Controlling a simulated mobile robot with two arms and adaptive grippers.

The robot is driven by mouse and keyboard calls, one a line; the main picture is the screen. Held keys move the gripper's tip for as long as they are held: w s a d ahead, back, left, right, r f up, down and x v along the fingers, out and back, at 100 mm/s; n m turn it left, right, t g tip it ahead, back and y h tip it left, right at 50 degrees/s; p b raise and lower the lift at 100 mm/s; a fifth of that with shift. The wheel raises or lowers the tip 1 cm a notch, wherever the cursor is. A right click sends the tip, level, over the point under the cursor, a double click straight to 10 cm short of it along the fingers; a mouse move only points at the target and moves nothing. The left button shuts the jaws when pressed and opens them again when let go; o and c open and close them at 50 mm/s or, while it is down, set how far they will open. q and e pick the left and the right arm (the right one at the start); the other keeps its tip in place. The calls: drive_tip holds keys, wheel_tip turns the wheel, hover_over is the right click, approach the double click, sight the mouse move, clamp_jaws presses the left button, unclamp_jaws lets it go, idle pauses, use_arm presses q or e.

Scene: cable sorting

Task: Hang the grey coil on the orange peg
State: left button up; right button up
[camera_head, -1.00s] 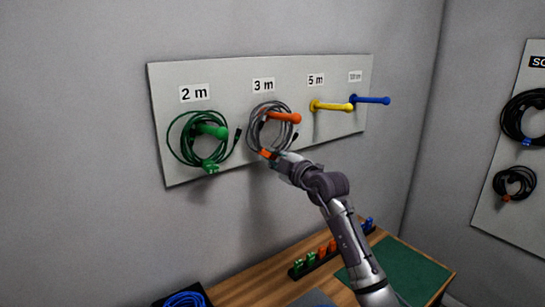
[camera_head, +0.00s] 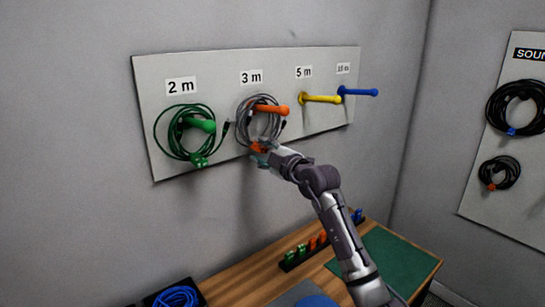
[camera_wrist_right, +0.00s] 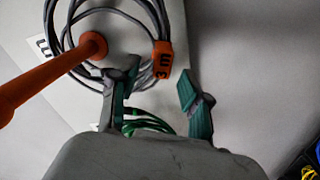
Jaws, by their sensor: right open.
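The grey coil (camera_head: 241,122) hangs around the orange peg (camera_head: 272,109) under the 3 m label. In the right wrist view, the coil (camera_wrist_right: 155,18) loops around the peg (camera_wrist_right: 45,76) close to the board, and its orange 3 m tag (camera_wrist_right: 162,60) shows just beyond the fingers. My right gripper (camera_head: 262,153) is at the bottom of the coil, by the tag. In the right wrist view its fingers (camera_wrist_right: 156,76) are spread apart, with nothing clamped between them. My left gripper is not in view.
A green coil (camera_head: 160,140) hangs on the green peg (camera_head: 203,125) to the left. The yellow peg (camera_head: 322,99) and blue peg (camera_head: 360,92) are bare. Below are a wooden table (camera_head: 238,282), a green mat (camera_head: 395,256) and a blue coil (camera_head: 176,297).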

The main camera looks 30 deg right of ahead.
drive_tip(key=s, duration=1.1)
drive_tip(key=shift+s+d, duration=0.15)
drive_tip(key=shift+d, duration=0.3)
